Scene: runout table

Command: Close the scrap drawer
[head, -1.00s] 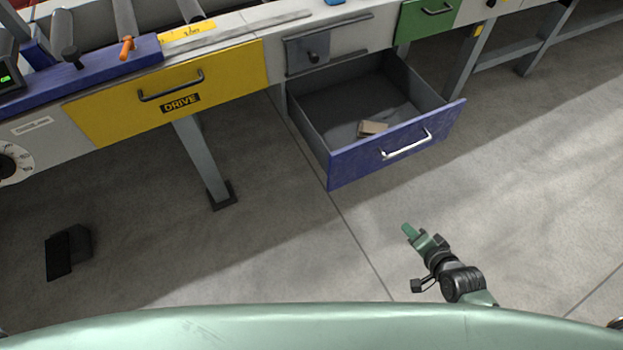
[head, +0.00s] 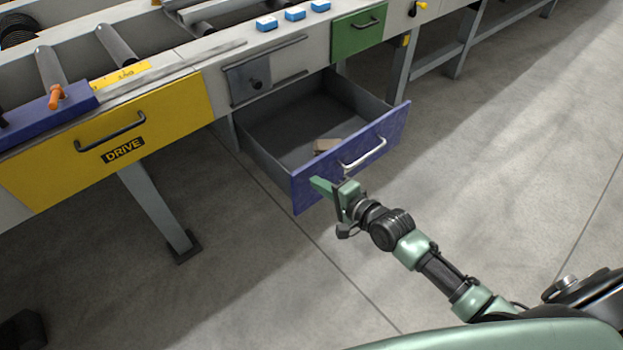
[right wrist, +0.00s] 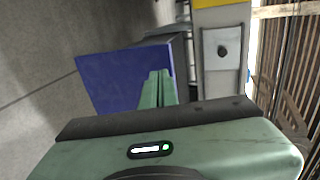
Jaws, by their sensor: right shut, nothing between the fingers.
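The scrap drawer (head: 309,187) has a blue front with a pale bar handle (head: 364,154) and stands pulled out from under the table. A small tan block (head: 326,146) lies inside it. My right gripper (head: 322,186) is shut and empty, with its fingertips close in front of the drawer front, left of the handle. I cannot tell whether they touch it. In the right wrist view the shut fingers (right wrist: 157,88) point at the blue front (right wrist: 115,78); the handle does not show there. My left gripper is not in view.
A yellow drawer front (head: 110,135) marked DRIVE is at the left and a green one (head: 357,31) at the back right, both flush. A table leg (head: 155,208) stands at the left. Blue-and-white blocks (head: 294,13) lie on top. The floor before the drawer is clear.

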